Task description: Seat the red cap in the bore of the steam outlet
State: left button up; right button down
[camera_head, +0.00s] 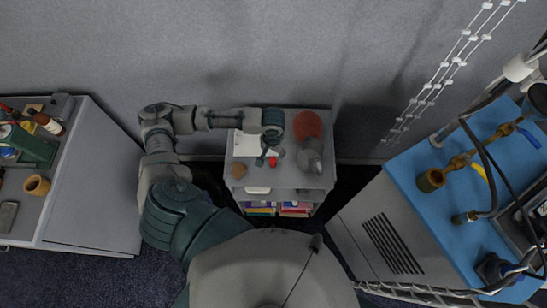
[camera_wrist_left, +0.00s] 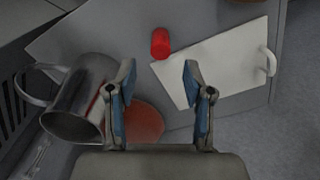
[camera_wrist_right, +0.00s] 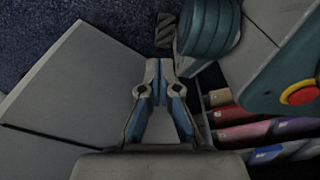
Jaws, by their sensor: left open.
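The red cap (camera_head: 273,161) is a small red cylinder on top of the small grey cabinet (camera_head: 240,188). My left gripper (camera_head: 266,157) is above the cabinet, close to the cap. In the left wrist view, the open, empty left gripper (camera_wrist_left: 159,78) has the cap (camera_wrist_left: 160,43) ahead of its fingertips, roughly centred between them and not held. A brass fitting with a dark round opening (camera_head: 432,180), perhaps the steam outlet, sits on the blue-topped machine (camera_head: 412,162) at right. My right gripper (camera_wrist_right: 159,70) is shut and empty in the right wrist view; the head view does not show it.
Beside the cap lie a white board (camera_wrist_left: 225,62), a metal pitcher (camera_wrist_left: 80,100) and a reddish round thing (camera_head: 307,125). Books (camera_head: 262,208) fill the shelf below. A cluttered grey bench (camera_head: 85,190) stands at left. Black hoses cross the blue machine.

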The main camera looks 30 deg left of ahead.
pick_arm(q)
jog(key=r, duration=0.3)
jog(key=shift+a+r, duration=0.1)
jog(key=shift+a, duration=0.15)
jog(key=shift+o, duration=0.5)
jog(key=shift+a+r, duration=0.15)
jog(key=shift+r, duration=0.2)
jog(key=m+t+y+p, duration=0.3)
jog(key=m+p, duration=1)
jog(key=m, duration=1.6)
send_near(275, 161)
jog(key=x, duration=0.7)
jog(key=shift+f, duration=0.25)
jog(key=x, duration=0.5)
jog(key=shift+s+a+f, duration=0.1)
jog(key=shift+a+f, duration=0.15)
jog(key=shift+a, duration=0.05)
jog(key=c, duration=1)
pick_arm(e)
jog(key=s+d+r, duration=0.1)
jog(key=s+r, duration=0.6)
jog(key=r, duration=0.1)
jog(key=shift+s+d+r, duration=0.15)
jog(key=shift+d+r, duration=0.05)
jog(key=shift+r, duration=0.05)
